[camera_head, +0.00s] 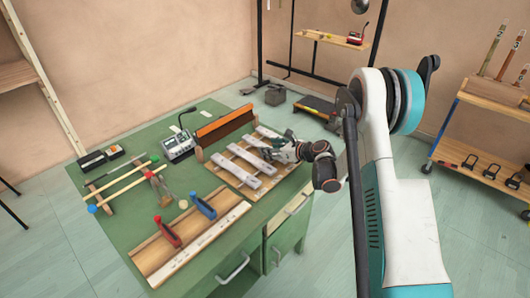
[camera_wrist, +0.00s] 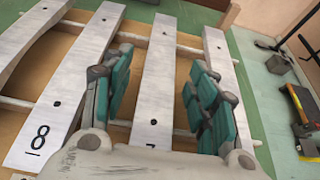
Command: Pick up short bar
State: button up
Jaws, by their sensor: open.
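Several pale metal bars lie side by side across a wooden frame (camera_head: 222,168) on the green table. In the wrist view my gripper (camera_wrist: 160,88) is open, with its teal-padded fingers on either side of one bar (camera_wrist: 155,72). This bar lies between the fingers, and its near end is hidden by my gripper's body. A bar marked 8 (camera_wrist: 65,90) lies to its left, and another bar (camera_wrist: 222,60) lies to its right, partly behind the right finger. Which is the short bar is not certain. In the head view my gripper (camera_head: 272,152) is over the frame's right side.
A wooden block with dark bristles (camera_head: 225,125) stands behind the bars. A grey meter box (camera_head: 178,146), mallets (camera_head: 125,185), and a board with red and blue clamps (camera_head: 160,255) are on the table's left and front. A shelf cart (camera_head: 480,150) stands right.

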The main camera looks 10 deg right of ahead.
jog(key=shift+w+a+f, duration=0.1)
jog(key=shift+w+a, duration=0.15)
jog(key=shift+w, duration=0.05)
grip_shut()
notch_tip(320, 180, up, 20)
jog(key=p, duration=0.7)
